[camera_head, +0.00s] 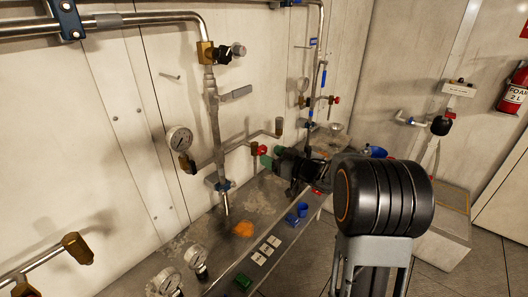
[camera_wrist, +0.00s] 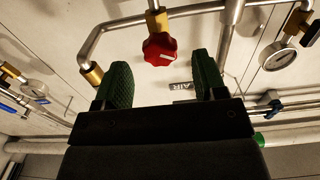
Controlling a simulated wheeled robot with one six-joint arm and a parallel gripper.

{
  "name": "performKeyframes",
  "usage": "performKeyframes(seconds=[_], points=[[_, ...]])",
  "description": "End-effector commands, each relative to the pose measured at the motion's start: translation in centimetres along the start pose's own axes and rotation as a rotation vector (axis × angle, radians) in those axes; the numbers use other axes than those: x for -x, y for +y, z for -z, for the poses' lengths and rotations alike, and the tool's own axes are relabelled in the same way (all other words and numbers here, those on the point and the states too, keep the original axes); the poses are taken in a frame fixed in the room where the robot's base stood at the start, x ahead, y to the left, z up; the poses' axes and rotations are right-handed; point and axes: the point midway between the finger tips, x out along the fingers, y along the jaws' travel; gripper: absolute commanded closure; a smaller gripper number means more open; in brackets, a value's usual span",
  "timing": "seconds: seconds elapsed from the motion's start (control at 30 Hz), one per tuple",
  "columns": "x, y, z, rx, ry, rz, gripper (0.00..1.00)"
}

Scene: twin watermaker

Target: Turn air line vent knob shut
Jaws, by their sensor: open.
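The red knob (camera_wrist: 159,48) sits on a brass-fitted vertical stub of the air line, with a pale mark on its face. In the wrist view it lies between and just beyond the tips of my gripper (camera_wrist: 162,72), whose two green pads stand apart with nothing between them. An AIR label (camera_wrist: 184,87) shows on the wall behind, partly hidden by the right pad. In the head view the red knob (camera_head: 262,150) is small, beside its brass fitting, with my gripper (camera_head: 267,160) close to its lower right. Whether a pad touches the knob cannot be told.
A vertical pipe (camera_head: 214,120) and a pressure gauge (camera_head: 179,140) stand left of the knob. A horizontal pipe (camera_head: 236,146) runs beside it. Another red-handled valve (camera_head: 336,100) is farther back.

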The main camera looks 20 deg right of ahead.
Motion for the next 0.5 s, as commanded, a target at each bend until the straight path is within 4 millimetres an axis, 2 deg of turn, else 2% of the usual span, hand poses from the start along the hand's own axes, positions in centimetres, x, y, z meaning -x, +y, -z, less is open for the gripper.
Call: performKeyframes(seconds=[0.2,0.5], points=[[-2.6,0.0,0.0,-0.001,0.000,0.001,0.35],[-3.8,0.0,0.0,0.000,0.000,-0.001,0.35]])
